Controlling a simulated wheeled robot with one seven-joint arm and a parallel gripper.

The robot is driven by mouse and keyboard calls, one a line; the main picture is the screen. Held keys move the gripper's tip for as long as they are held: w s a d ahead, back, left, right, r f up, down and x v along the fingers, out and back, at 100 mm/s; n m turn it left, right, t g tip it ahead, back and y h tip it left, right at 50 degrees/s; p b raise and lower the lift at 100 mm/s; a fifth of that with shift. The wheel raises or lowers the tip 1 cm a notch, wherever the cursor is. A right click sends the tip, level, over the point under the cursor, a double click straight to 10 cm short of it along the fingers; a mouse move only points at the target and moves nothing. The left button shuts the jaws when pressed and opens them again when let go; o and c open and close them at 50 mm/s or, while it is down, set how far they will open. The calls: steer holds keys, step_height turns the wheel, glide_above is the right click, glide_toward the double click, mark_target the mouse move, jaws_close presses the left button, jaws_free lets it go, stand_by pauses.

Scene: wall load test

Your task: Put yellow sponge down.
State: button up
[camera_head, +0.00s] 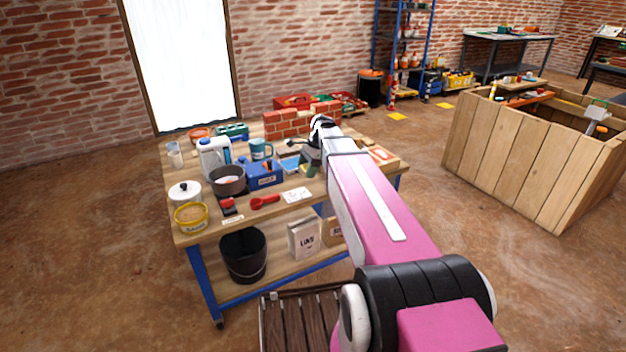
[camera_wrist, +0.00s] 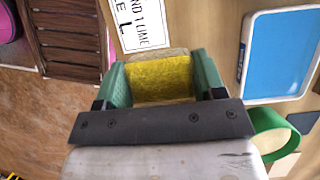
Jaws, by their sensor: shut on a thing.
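The yellow sponge (camera_wrist: 160,80) sits between the two green fingers of my gripper (camera_wrist: 160,72) in the wrist view. The fingers press on its left and right sides, and a paler layer shows along its far edge. In the head view my gripper (camera_head: 313,165) is over the right part of the wooden workbench (camera_head: 285,215). My arm hides most of the gripper there, and I cannot make out the sponge. I cannot tell whether the sponge touches the bench top.
A white printed card (camera_wrist: 141,22) lies just beyond the sponge. A blue tray (camera_wrist: 281,55) and a green ring-shaped thing (camera_wrist: 280,125) are at the right. A blue box (camera_head: 264,175), dark pot (camera_head: 228,181) and brick stack (camera_head: 290,124) crowd the bench. A slatted wooden thing (camera_head: 300,318) stands in front.

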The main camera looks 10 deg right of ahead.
mark_target(311, 185)
steer(key=w+d+f, duration=0.2)
steer(key=shift+d, duration=0.35)
steer(key=shift+f, duration=2)
steer(key=shift+f, duration=0.25)
steer(key=shift+s+f, duration=0.1)
steer(key=shift+f, duration=0.15)
steer(key=o, duration=0.9)
steer(key=shift+f, duration=0.1)
steer(key=shift+s, duration=0.1)
steer(key=shift+r, duration=0.35)
steer(key=v, duration=1.2)
steer(key=shift+r, duration=0.3)
